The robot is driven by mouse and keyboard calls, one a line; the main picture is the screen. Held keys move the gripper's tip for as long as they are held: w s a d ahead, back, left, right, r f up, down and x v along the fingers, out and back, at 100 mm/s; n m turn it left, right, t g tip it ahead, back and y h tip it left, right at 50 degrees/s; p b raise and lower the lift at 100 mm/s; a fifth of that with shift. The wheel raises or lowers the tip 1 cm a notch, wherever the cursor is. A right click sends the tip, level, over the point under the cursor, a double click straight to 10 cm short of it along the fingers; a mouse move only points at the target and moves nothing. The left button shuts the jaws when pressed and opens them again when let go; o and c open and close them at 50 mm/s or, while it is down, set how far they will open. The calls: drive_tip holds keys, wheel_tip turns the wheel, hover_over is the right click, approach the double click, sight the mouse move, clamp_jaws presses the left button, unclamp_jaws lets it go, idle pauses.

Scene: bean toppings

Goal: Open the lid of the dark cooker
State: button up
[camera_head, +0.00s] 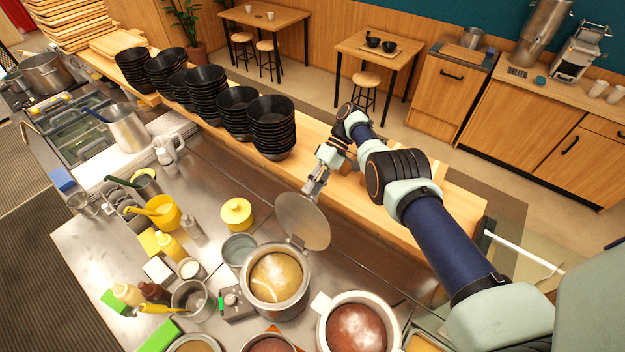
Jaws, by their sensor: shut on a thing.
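The dark cooker (246,297) stands at the lower middle of the counter, a round grey pot with a pale yellow-brown filling showing inside. Its round grey lid (302,222) is raised and steeply tilted behind the open mouth, at the cooker's far right side. My gripper (314,190) is shut at the lid's upper edge. My arm reaches to it from the right. The exact finger contact on the lid is too small to see clearly.
A white cooker (326,325) with brown contents stands close at the right. A grey cup (238,247) and a yellow lidded pot (236,213) are at the left. Stacks of black bowls (271,125) line the wooden ledge (400,232) behind.

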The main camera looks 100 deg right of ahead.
sight(315, 197)
drive_tip(key=o, duration=0.7)
drive_tip(key=shift+w+a+f+y, duration=0.15)
drive_tip(key=shift+w+a+f, duration=0.05)
drive_tip(key=shift+a+f, duration=0.4)
drive_tip(key=shift+w+a+f+y, duration=0.15)
drive_tip(key=shift+a+f, duration=0.35)
drive_tip(key=shift+f, duration=0.1)
drive_tip(key=shift+c, duration=0.2)
drive_tip(key=shift+o, duration=0.4)
drive_tip(key=shift+s+r, duration=0.1)
drive_tip(key=shift+s, duration=0.05)
drive_tip(key=shift+s, duration=0.15)
drive_tip(key=shift+r, duration=0.1)
